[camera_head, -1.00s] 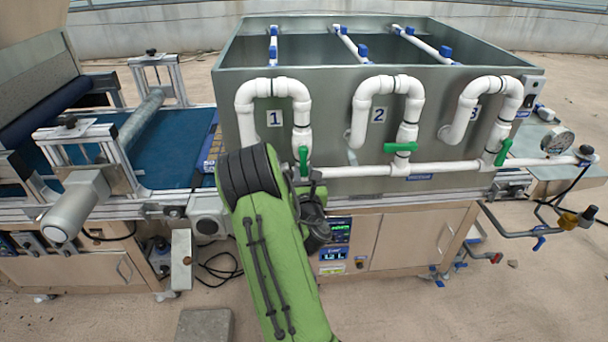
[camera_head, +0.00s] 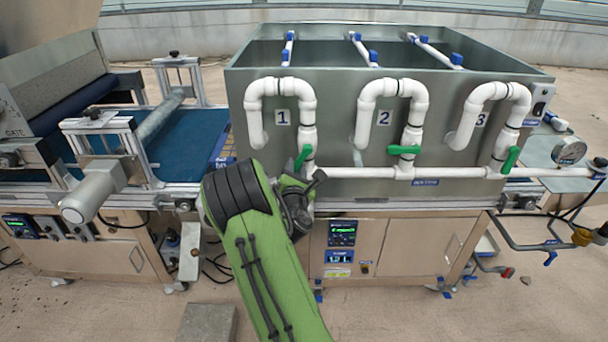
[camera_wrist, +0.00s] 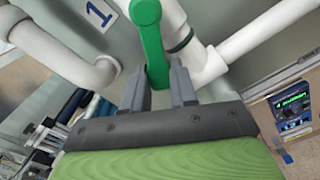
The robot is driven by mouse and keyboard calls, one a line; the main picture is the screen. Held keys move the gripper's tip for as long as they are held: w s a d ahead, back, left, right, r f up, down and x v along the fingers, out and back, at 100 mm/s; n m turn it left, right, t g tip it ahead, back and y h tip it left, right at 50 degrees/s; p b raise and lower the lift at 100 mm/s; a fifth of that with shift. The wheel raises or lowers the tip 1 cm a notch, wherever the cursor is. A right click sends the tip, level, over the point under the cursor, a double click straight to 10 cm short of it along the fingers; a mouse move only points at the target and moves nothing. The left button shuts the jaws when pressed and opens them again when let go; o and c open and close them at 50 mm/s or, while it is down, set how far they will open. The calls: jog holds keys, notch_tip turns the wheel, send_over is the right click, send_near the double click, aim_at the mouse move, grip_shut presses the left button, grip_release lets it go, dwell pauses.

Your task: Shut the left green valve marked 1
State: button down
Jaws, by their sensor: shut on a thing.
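The green handle of valve 1 (camera_head: 303,157) sits on the white pipe below the label 1 (camera_head: 283,117). It is tilted, its upper end leaning right. In the wrist view the handle (camera_wrist: 150,40) runs down between the two grey fingers of my gripper (camera_wrist: 160,88), which is shut on its lower end.
A horizontal white pipe (camera_head: 460,171) runs just below the valves along the grey tank (camera_head: 350,185). A white curved pipe (camera_wrist: 60,50) is close left of my gripper. A control panel (camera_head: 342,233) is below, and a conveyor (camera_head: 185,145) stands left.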

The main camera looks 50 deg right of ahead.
jog(key=shift+w+a+r+m+b, duration=0.4)
jog(key=shift+r+m, duration=0.45)
jog(key=shift+m, duration=1.1)
jog(key=shift+w+a+r+m+b, duration=0.35)
jog(key=shift+r+m, duration=0.5)
jog(key=shift+m, duration=1.05)
jog(key=shift+w+a+r+m+b, duration=0.35)
jog(key=shift+r+m, duration=0.5)
jog(key=shift+m, duration=1.1)
jog(key=shift+d+r, duration=0.1)
jog(key=c, duration=0.9)
grip_release()
jog(key=b+v, duration=0.5)
jog(key=v, duration=1)
jog(key=shift+s+a, duration=0.25)
jog(key=shift+s, duration=0.05)
